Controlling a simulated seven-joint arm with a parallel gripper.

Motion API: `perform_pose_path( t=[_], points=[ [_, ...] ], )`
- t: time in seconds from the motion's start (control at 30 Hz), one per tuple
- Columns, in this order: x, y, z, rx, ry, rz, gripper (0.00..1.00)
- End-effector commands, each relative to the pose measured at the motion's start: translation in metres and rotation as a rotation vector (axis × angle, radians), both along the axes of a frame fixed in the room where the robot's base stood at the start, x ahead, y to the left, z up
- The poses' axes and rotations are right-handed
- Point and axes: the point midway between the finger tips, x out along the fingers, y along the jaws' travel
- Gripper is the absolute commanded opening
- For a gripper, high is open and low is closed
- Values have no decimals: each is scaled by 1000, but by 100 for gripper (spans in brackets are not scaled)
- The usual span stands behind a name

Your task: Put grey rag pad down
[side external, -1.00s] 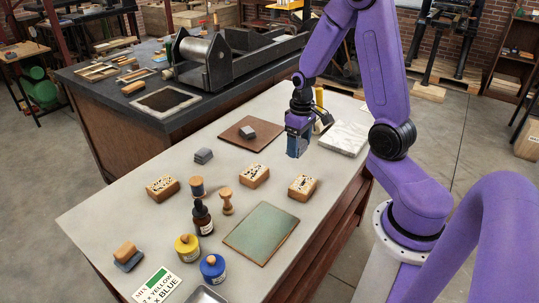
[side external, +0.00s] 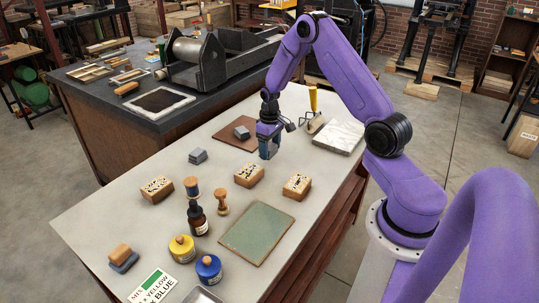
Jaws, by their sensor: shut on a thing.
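My gripper (side external: 268,154) points down above the middle of the pale table, just right of the brown board. It is shut on a small blue-grey thing that looks like the grey rag pad; the fingers hide most of it and its edges are hard to tell.
Wooden stamp blocks (side external: 249,174) stand close in front of my gripper. A green mat (side external: 257,233), a dark bottle (side external: 197,219), yellow jar (side external: 182,248) and blue jar (side external: 209,268) stand nearer. A white slab (side external: 339,137) and yellow-handled tool (side external: 313,101) are right.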

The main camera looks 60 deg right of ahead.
Motion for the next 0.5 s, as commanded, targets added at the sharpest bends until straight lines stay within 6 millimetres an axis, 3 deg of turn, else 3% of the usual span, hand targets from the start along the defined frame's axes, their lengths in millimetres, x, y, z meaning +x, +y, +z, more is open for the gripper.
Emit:
perform_pose_path(
  t=[0.23, 0.5],
  points=[
    [3, -1, -30, 0, 2, 0, 40],
    [4, -2, -35, 0, -1, 0, 40]
  ],
)
